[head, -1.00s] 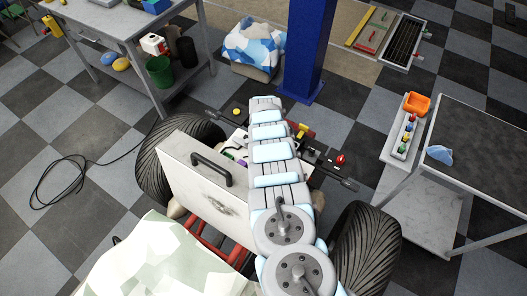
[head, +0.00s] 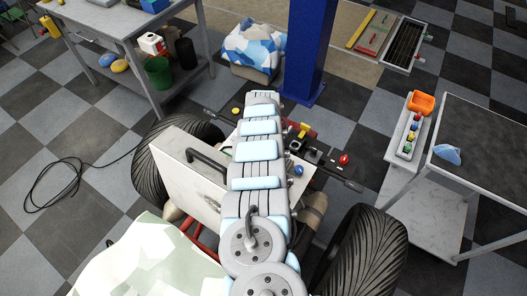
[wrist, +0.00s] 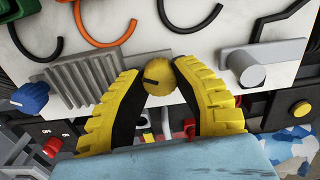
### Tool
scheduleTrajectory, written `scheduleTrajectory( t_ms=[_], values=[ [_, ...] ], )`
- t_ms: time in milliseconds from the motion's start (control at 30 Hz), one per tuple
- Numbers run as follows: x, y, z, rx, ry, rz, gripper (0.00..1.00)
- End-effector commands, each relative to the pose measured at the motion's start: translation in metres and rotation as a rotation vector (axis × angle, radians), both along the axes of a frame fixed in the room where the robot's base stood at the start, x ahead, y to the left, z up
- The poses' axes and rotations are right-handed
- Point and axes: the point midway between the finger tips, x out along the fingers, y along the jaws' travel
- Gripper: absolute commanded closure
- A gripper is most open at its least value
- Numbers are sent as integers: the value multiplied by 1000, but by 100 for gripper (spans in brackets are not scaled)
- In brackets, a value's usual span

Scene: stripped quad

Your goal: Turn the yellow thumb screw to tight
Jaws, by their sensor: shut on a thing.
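The yellow thumb screw (wrist: 158,77) shows in the wrist view as a round yellow head with a dark line on its left half. It sits at the lower edge of a pale panel (wrist: 200,30). My gripper (wrist: 160,76) has ridged yellow fingers with dark inner pads, one on each side of the screw head. The fingers are shut on it, at its left and right edges. In the head view my arm hides the gripper and the screw.
In the wrist view a grey finned block (wrist: 88,80) and blue knob (wrist: 31,97) lie left, a grey lever (wrist: 262,66) right. Black, orange and green hooks or cables hang above. A red button (wrist: 52,146) is lower left. The head view shows a wheel (head: 365,250).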

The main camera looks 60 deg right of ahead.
Motion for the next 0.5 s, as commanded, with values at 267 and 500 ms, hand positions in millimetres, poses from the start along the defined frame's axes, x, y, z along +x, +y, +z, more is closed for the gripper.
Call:
scheduleTrajectory(
  t_ms=[267, 500],
  values=[
    [1, 1, -2, 0, 0, -32, 100],
    [0, 1, -1, 0, 0, -33, 100]
  ],
)
